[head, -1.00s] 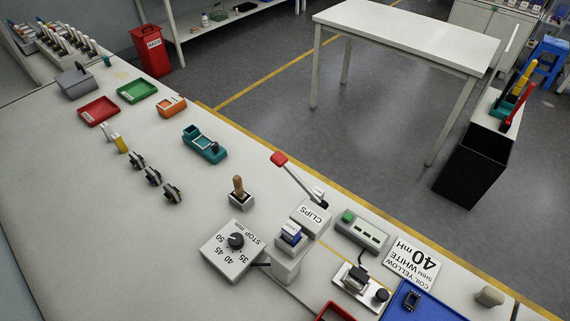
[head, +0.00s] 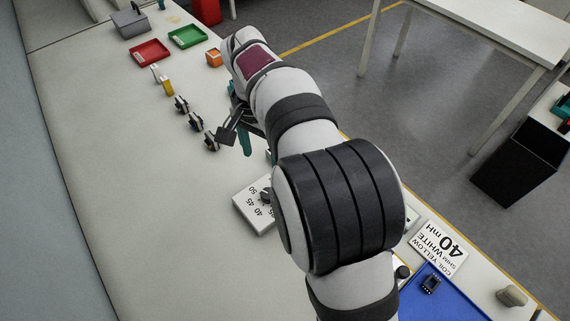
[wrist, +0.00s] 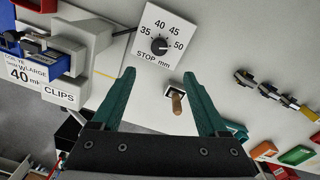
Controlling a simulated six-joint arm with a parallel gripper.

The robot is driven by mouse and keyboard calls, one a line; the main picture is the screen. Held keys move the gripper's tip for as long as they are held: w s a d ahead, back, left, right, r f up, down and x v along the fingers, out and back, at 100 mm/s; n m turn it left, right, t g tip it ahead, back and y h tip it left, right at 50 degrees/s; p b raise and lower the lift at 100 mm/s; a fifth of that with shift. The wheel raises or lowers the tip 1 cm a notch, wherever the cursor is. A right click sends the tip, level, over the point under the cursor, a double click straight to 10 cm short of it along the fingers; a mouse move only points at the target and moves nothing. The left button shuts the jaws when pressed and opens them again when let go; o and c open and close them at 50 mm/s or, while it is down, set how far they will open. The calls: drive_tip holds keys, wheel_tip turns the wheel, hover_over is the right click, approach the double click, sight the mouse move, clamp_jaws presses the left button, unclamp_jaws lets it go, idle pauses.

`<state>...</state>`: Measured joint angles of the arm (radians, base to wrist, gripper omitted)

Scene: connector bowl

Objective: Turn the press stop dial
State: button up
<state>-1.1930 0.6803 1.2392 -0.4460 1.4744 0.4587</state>
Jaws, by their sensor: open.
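The press stop dial is a black round knob (wrist: 159,46) on a light box (wrist: 150,22) marked "STOP mm" with numbers from 35 to 50. In the wrist view it lies beyond and between my fingertips, apart from them. In the head view the stop box (head: 250,208) is partly hidden behind my arm, with the knob (head: 265,195) at the arm's edge. My gripper (wrist: 159,80) is open and empty, its two teal fingers spread. A wooden-handled lever (wrist: 177,102) stands between the fingers in the wrist view. In the head view my gripper (head: 238,135) is over the bench beyond the box.
The "CLIPS" press (wrist: 85,45) stands beside the stop box. Several black parts (head: 196,122) lie in a row on the bench. Red (head: 150,52) and green (head: 187,36) trays lie farther back. The bench left of the box is clear.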

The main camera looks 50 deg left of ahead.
sight(267, 193)
drive_tip(key=f, duration=1.4)
drive_tip(key=shift+w+d+f, duration=0.1)
drive_tip(key=shift+d+f, duration=0.15)
drive_tip(key=shift+f, duration=0.1)
clamp_jaws()
